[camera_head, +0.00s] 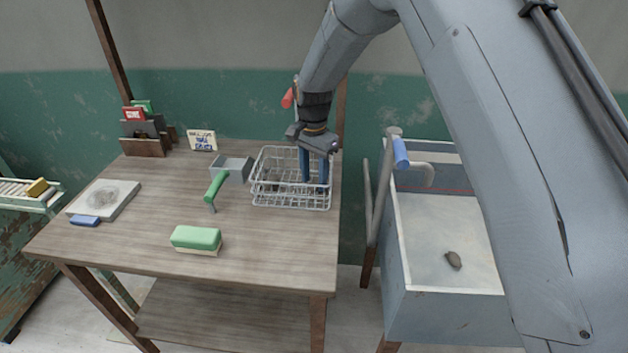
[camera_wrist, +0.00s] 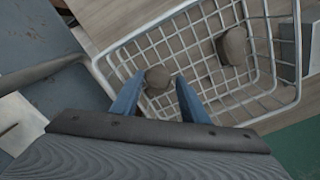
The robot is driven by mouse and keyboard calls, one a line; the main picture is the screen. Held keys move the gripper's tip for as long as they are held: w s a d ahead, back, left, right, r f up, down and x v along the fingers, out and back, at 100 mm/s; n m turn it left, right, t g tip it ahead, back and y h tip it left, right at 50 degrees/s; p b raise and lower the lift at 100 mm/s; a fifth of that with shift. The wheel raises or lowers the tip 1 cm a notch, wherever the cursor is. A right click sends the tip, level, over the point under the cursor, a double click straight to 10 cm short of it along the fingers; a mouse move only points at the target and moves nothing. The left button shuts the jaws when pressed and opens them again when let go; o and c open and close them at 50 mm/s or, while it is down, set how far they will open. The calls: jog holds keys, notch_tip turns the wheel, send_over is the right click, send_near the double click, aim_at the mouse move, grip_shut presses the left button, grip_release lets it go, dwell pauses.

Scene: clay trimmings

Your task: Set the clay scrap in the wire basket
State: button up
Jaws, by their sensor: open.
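The wire basket (camera_head: 290,203) is a pale wire grid box on the right side of the table. My gripper (camera_head: 314,184) points down into it, with its two blue fingers open. In the wrist view, a brownish-grey clay lump (camera_wrist: 158,77) lies on the basket floor, between or just beyond the open fingertips; I cannot tell whether they touch it. A second clay lump (camera_wrist: 232,45) lies apart from it in the basket (camera_wrist: 262,108). Another clay lump (camera_head: 453,260) lies in the grey sink trough to the right of the table.
The sink trough (camera_head: 440,300) has a tap with a blue handle (camera_head: 400,152). On the table are a small grey box (camera_head: 231,168), a green-handled tool (camera_head: 216,186), a green block brush (camera_head: 196,238) and a grey slab (camera_head: 105,199). The table's front right is clear.

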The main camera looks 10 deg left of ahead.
aim_at(314, 183)
notch_tip(314, 183, up, 6)
jog(key=shift+r+b, duration=0.25)
jog(key=shift+b, duration=0.4)
